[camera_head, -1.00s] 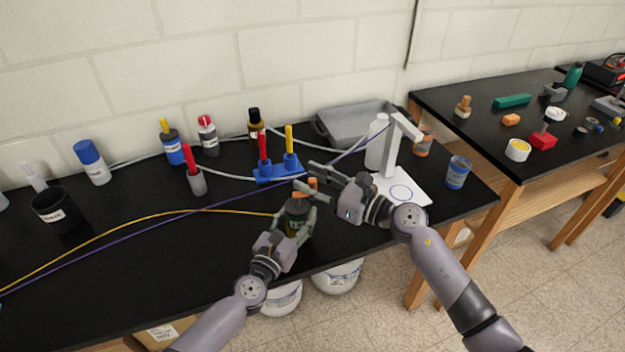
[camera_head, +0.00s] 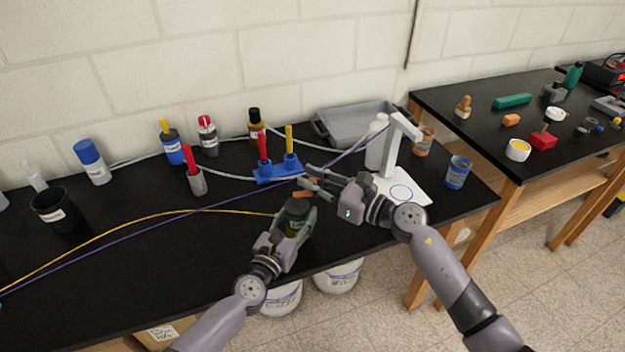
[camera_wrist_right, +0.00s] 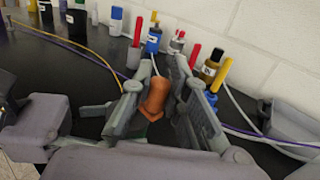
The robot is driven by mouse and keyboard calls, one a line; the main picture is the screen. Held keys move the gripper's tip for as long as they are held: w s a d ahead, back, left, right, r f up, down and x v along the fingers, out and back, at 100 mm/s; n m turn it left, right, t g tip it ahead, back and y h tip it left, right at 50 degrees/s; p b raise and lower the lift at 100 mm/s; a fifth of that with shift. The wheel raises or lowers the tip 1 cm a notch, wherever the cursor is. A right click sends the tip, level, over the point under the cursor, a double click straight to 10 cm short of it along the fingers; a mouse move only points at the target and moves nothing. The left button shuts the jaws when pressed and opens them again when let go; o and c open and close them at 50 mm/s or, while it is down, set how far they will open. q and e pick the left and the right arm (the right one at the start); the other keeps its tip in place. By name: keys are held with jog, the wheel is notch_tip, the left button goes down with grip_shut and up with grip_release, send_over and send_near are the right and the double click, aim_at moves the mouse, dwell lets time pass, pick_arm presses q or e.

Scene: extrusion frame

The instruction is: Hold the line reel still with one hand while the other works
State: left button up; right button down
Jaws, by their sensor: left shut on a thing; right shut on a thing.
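The line reel (camera_head: 297,208) is a dark green cylinder near the front edge of the black bench, with a yellow line running up to it from the left. My left gripper (camera_head: 299,217) is shut around its body and partly hides it. My right gripper (camera_head: 306,188) is at the reel's top, shut on an orange knob-like piece (camera_head: 302,194). In the right wrist view the orange piece (camera_wrist_right: 156,98) sits between the two fingers (camera_wrist_right: 158,95). Whether it is joined to the reel is hidden.
Behind the grippers stands a blue rack (camera_head: 277,171) with red and yellow handles. A white stand (camera_head: 393,160) and a blue-labelled can (camera_head: 457,172) are to the right. A purple line (camera_head: 150,231) crosses the bench. The front left of the bench is clear.

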jog(key=shift+w+g, duration=0.15)
jog(key=shift+g, duration=0.15)
jog(key=n+g+y, duration=0.1)
jog(key=w+n+g+y, duration=0.1)
jog(key=n+g, duration=0.1)
jog(key=shift+a+g, duration=0.1)
jog(key=shift+g, duration=0.2)
jog(key=n+g, duration=0.1)
jog(key=g, duration=0.1)
jog(key=n+g, duration=0.1)
jog(key=g, duration=0.1)
jog(key=w+a+n+g+y, duration=0.1)
jog(key=n+g, duration=0.1)
jog(key=shift+f+g, duration=0.25)
jog(key=shift+g, duration=0.15)
jog(key=shift+s+n+g, duration=0.1)
jog(key=shift+n+g, duration=0.2)
jog(key=shift+n, duration=0.1)
jog(key=c, duration=1.8)
grip_release()
jog(key=shift+r, duration=0.1)
jog(key=shift+o, duration=1.4)
